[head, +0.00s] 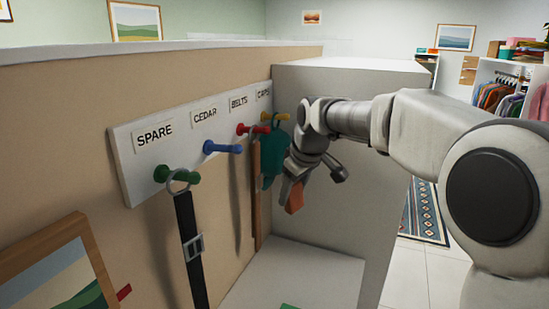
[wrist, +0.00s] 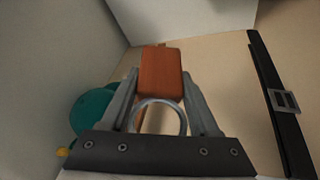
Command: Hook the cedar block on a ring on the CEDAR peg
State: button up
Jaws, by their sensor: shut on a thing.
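The cedar block (head: 294,197) is an orange-brown block. In the wrist view the block (wrist: 161,72) sits between the fingertips of my gripper (wrist: 160,82), with its grey metal ring (wrist: 160,102) on the palm side. My gripper (head: 292,181) is shut on the block, in front of and right of the pegboard, lower than the pegs. The CEDAR peg (head: 223,148) is blue, under the CEDAR label (head: 205,113), and bare. It stands left of my gripper, clear of it. The ring is hidden in the head view.
A black belt (head: 190,245) hangs by a ring on the green SPARE peg (head: 180,175). A brown belt (head: 257,190) hangs on the red BELTS peg (head: 252,129). A teal cap (head: 272,158) hangs on the yellow CAPS peg (head: 276,118), close to my gripper. A white side panel (head: 345,85) stands behind.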

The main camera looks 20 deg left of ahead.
jog(key=s+a+r+n+p, duration=0.1)
jog(key=a+r+n, duration=0.1)
jog(key=a+r, duration=0.3)
jog(key=a+p, duration=0.6)
jog(key=a, duration=0.5)
jog(key=shift+w+f, duration=0.4)
jog(key=shift+f, duration=0.05)
dwell(0.6)
jog(key=shift+f, duration=0.1)
dwell(0.5)
jog(key=o, duration=1.4)
jog(key=shift+o, duration=0.2)
